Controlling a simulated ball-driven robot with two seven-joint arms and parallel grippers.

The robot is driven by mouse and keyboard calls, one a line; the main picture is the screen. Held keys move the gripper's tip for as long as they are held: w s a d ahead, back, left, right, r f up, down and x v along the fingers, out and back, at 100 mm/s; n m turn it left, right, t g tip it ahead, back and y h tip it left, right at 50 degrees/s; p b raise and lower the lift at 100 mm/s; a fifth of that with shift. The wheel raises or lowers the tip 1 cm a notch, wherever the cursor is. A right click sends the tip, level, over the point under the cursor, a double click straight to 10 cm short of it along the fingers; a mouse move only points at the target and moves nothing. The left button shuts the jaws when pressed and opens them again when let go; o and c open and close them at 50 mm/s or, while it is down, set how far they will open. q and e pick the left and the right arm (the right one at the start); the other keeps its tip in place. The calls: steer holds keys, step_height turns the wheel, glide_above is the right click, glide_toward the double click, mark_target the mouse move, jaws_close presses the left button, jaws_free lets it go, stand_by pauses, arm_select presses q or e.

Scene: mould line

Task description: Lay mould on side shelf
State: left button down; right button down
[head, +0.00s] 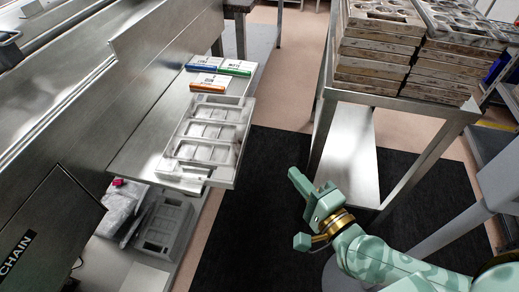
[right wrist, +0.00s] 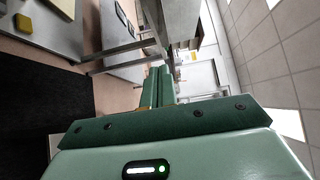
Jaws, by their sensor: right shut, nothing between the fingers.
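A grey mould (head: 238,148) with rectangular hollows lies flat on the steel side shelf (head: 150,125), along its right edge. Its right side reaches to or slightly past that edge; I cannot tell which. My right gripper (head: 295,177) is over the dark mat, right of the mould and apart from it. Its fingers (right wrist: 160,84) are together and empty in the right wrist view. My left gripper is not in view.
Blue, green and orange labelled packs (head: 208,82) lie behind the mould. Stacked moulds (head: 375,62) stand on a steel table (head: 445,108) at right. Grey trays (head: 165,226) lie below the shelf. The dark mat (head: 255,215) between is clear.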

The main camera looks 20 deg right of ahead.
mark_target(241, 142)
steer(key=w+a+b, duration=0.1)
steer(key=w+a, duration=0.4)
steer(key=w, duration=0.6)
steer(key=shift+w+b, duration=0.25)
steer(key=shift+b, duration=0.15)
steer(key=shift+a, duration=0.1)
steer(key=w+a+p, duration=0.1)
steer(key=w+a, duration=0.1)
steer(key=a, duration=0.1)
steer(key=shift+a+r+p, duration=0.1)
steer(key=shift+r+p, duration=0.05)
steer(key=shift+p, duration=0.2)
